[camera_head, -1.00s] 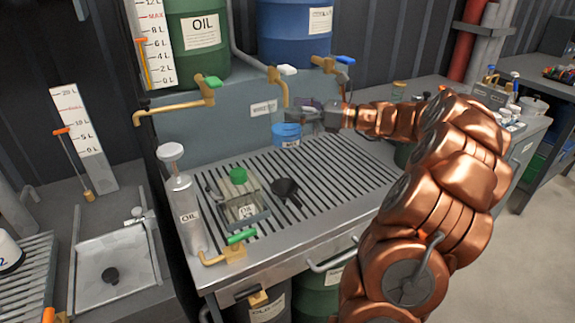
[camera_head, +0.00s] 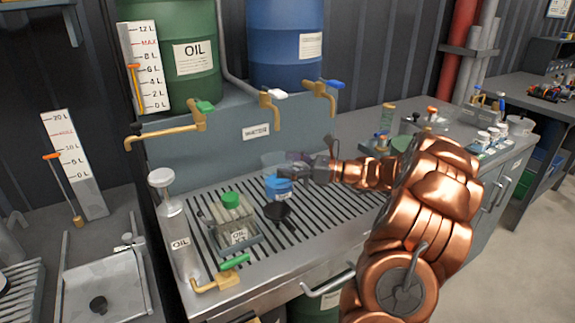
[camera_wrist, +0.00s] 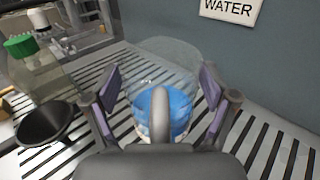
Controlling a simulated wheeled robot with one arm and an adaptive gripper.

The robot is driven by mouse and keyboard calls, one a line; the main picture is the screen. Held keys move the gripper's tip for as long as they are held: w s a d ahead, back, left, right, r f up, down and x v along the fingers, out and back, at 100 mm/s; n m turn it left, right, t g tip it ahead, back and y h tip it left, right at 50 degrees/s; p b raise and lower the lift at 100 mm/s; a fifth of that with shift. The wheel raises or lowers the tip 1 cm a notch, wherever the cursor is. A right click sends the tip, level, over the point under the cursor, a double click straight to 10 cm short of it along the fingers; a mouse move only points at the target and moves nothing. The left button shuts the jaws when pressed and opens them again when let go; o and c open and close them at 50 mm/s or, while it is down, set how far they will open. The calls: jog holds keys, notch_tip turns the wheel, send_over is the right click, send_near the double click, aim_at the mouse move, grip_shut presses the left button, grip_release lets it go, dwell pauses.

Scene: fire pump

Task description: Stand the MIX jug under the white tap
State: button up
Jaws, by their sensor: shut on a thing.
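The jug (camera_head: 278,188) is clear with blue in its lower part; I cannot read a MIX label. My gripper (camera_head: 308,170) is shut on the jug, coming from the right in the head view. In the wrist view, the jug (camera_wrist: 168,62) sits between the fingers of my gripper (camera_wrist: 158,85), with its handle toward me. It is over the slatted grille; whether it touches is unclear. The white tap (camera_head: 270,97) has a brass spout and is on the wall behind and above the jug, above the WATER label (camera_head: 256,132).
A black funnel (camera_head: 281,214) lies on the grille (camera_head: 315,214) just in front of the jug. A green-capped oil jug (camera_head: 236,222) and an OIL pump can (camera_head: 178,240) stand to the left. Green (camera_head: 203,107) and blue (camera_head: 331,85) taps flank the white one.

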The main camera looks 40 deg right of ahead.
jog(key=o, duration=1.3)
jog(key=shift+f, duration=0.1)
jog(key=shift+c, duration=0.2)
jog(key=shift+s+d, duration=0.15)
jog(key=v, duration=1.1)
jog(key=shift+s+d, duration=0.15)
jog(key=shift+s, duration=0.1)
